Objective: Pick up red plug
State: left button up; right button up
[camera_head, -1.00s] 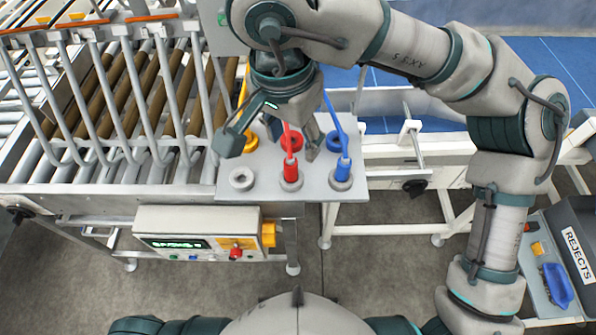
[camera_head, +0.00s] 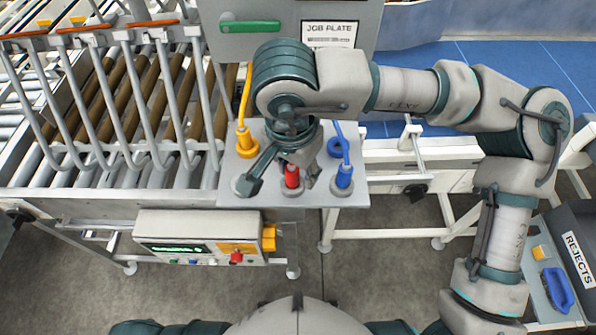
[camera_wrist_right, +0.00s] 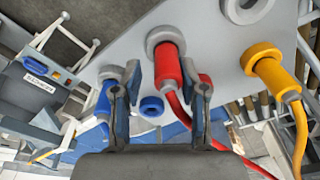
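The red plug (camera_head: 291,175) stands upright in a grey ring socket on the light grey plate (camera_head: 225,197), with a red cable running from its top. My right gripper (camera_head: 283,184) is lowered over it, pointing down, with one finger on each side. In the right wrist view the red plug (camera_wrist_right: 167,66) lies between the spread fingertips (camera_wrist_right: 162,76), with a gap visible on its left side. The gripper is open. Part of a red ring (camera_wrist_right: 205,79) shows behind the right finger. My left gripper is not in view.
A blue plug (camera_head: 343,176) stands close on the right, with a blue ring (camera_head: 337,147) behind it. A yellow plug (camera_head: 244,141) with its cable stands back left. An empty grey ring (camera_wrist_right: 246,8) is nearby. A control box (camera_head: 195,225) and roller conveyor (camera_head: 190,180) are left.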

aim_at(291, 166)
jog(key=shift+a, duration=0.2)
jog(key=c, duration=0.4)
jog(key=shift+a, duration=0.25)
grip_shut()
jog(key=shift+a, duration=0.1)
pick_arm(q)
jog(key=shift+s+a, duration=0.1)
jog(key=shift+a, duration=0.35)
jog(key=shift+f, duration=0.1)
pick_arm(e)
jog(key=shift+r, duration=0.1)
notch_tip(291, 166, up, 4)
jog(key=shift+f, duration=0.25)
pick_arm(q)
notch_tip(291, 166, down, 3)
jog(key=b, duration=0.2)
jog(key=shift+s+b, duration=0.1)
jog(key=shift+b, duration=0.2)
pick_arm(e)
jog(key=s+a, duration=0.3)
jog(key=s, duration=0.4)
jog(key=s+a+r, duration=0.1)
jog(key=s+a, duration=0.3)
jog(key=s, duration=0.3)
jog(key=shift+a+r, duration=0.2)
jog(key=shift+a, duration=0.1)
